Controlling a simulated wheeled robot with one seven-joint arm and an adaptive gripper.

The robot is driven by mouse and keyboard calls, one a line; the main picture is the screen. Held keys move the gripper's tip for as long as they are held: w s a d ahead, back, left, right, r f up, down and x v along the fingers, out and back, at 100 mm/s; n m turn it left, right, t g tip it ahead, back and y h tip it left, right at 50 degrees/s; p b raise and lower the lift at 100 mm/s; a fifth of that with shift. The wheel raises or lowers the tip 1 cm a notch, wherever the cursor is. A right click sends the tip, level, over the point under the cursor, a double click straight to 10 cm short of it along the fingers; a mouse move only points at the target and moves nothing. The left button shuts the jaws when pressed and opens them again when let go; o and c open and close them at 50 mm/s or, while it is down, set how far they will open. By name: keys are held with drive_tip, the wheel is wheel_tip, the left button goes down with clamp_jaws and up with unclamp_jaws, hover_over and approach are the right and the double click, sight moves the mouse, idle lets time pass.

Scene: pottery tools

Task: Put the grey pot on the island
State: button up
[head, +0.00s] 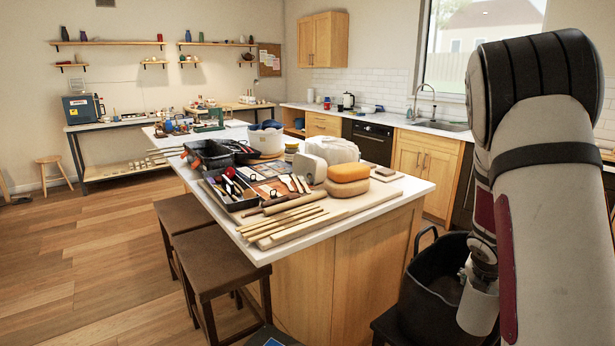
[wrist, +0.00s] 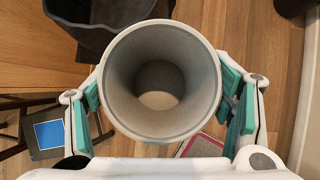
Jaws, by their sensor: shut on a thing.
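The grey pot (wrist: 160,118) is a plain round cylinder, seen from above into its empty inside in the wrist view. My gripper (wrist: 160,92) has its teal pads on both sides of the pot and is shut on it. In the head view the pot (head: 478,309) hangs upright at the lower right, partly hidden by my arm. The island (head: 352,221) has a white top and wooden sides, and stands to the left of the pot. The pot is apart from the island, lower than its top.
A black bucket (head: 430,290) stands between the pot and the island. Wooden sticks (head: 288,222), yellow-orange sponges (head: 347,180), a tool tray (head: 232,190) and a white bag crowd the island top. A narrow bare strip runs along its near right edge. Dark stools (head: 220,262) stand at its left.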

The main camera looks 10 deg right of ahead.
drive_tip(key=w+a+r+m+g+y, duration=0.2)
drive_tip(key=a+m, duration=0.6)
drive_tip(key=a, duration=0.4)
drive_tip(key=w+a+r+m+g+y, duration=0.2)
drive_tip(key=w+a+r+m+g, duration=0.2)
drive_tip(key=a+m, duration=0.4)
drive_tip(key=w+a+r+m+g+y, duration=0.1)
drive_tip(key=w+a+r+m+g, duration=0.3)
drive_tip(key=a, duration=1.3)
wheel_tip(320, 180, up, 3)
drive_tip(key=m, duration=0.4)
drive_tip(key=shift+w+a+f+y, duration=0.15)
drive_tip(key=shift+w+a+y, duration=0.15)
drive_tip(key=shift+y, duration=0.1)
